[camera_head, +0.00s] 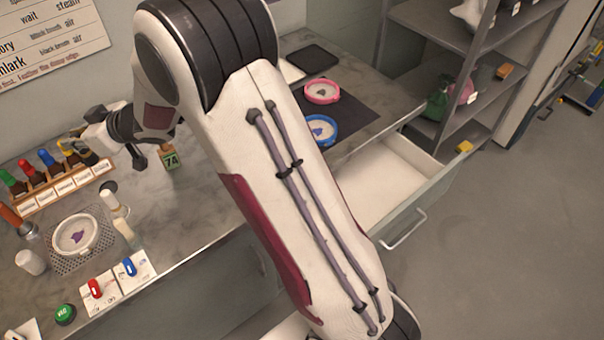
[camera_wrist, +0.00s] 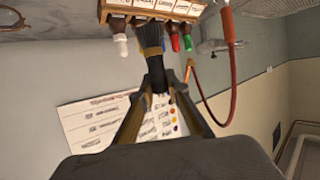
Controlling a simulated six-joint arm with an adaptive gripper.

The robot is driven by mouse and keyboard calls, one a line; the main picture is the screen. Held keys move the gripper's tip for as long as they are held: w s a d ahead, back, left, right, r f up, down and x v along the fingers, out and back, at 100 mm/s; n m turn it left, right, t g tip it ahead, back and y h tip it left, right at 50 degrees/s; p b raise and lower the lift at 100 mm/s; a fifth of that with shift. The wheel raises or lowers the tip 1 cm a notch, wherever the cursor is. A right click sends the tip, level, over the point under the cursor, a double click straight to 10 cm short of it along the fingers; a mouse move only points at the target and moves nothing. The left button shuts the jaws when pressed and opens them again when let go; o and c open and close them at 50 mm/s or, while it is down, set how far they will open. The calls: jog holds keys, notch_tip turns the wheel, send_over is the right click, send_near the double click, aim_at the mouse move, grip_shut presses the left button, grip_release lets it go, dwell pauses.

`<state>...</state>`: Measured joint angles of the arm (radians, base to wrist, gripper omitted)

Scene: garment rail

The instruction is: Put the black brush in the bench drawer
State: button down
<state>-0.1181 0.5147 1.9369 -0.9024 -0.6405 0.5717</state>
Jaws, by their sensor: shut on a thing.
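My gripper (camera_wrist: 158,88) is shut on the black brush (camera_wrist: 150,38), whose dark bristles point away from me in the wrist view. In the head view my gripper (camera_head: 78,150) is at the right end of the wooden brush rack (camera_head: 65,190). The brush overlaps the rack (camera_wrist: 160,12) in the wrist view; I cannot tell whether it still touches it. The bench drawer (camera_head: 425,200) is pulled open at the right of the bench, with a pale interior. My arm hides part of the drawer and bench.
Green, red and blue-topped brushes (camera_head: 47,158) stand in the rack. A number 74 tag (camera_head: 170,160), a white dish (camera_head: 76,236) and switches (camera_head: 130,268) are on the bench. Pink (camera_head: 322,91) and blue (camera_head: 320,129) rimmed dishes sit on a dark mat. A grey shelf (camera_head: 440,40) stands beyond.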

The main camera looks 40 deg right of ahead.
jog(key=w+d+m+t+h, duration=0.3)
jog(key=d+m+h, duration=0.35)
jog(key=d, duration=1.15)
jog(key=s+d+f+m+g+h, duration=0.2)
jog(key=s+d+m+h, duration=0.35)
jog(key=d, duration=0.65)
jog(key=s+d+f+m+g+h, duration=0.2)
jog(key=s+d+m+h, duration=0.3)
jog(key=d, duration=0.8)
jog(key=s+d+f+m+g+h, duration=0.1)
jog(key=s+d+f+m+g, duration=0.15)
jog(key=s+d, duration=0.45)
jog(key=s+d+f+m+g+h, duration=0.2)
jog(key=s+d+m+g, duration=0.15)
jog(key=s, duration=0.65)
jog(key=s+d+f+m+g+h, duration=0.1)
jog(key=s+d+f+m+g, duration=0.15)
jog(key=s+d, duration=0.45)
jog(key=s+a+f+n+t, duration=0.1)
jog(key=f, duration=0.4)
jog(key=s+a+f+n+t, duration=0.1)
jog(key=s+a+f+n, duration=0.1)
jog(key=f, duration=0.4)
jog(key=shift+s+f, duration=0.2)
jog(key=shift+s, duration=0.1)
jog(key=shift+f+t, duration=0.15)
jog(key=shift+t, duration=0.1)
jog(key=shift+f, duration=2.8)
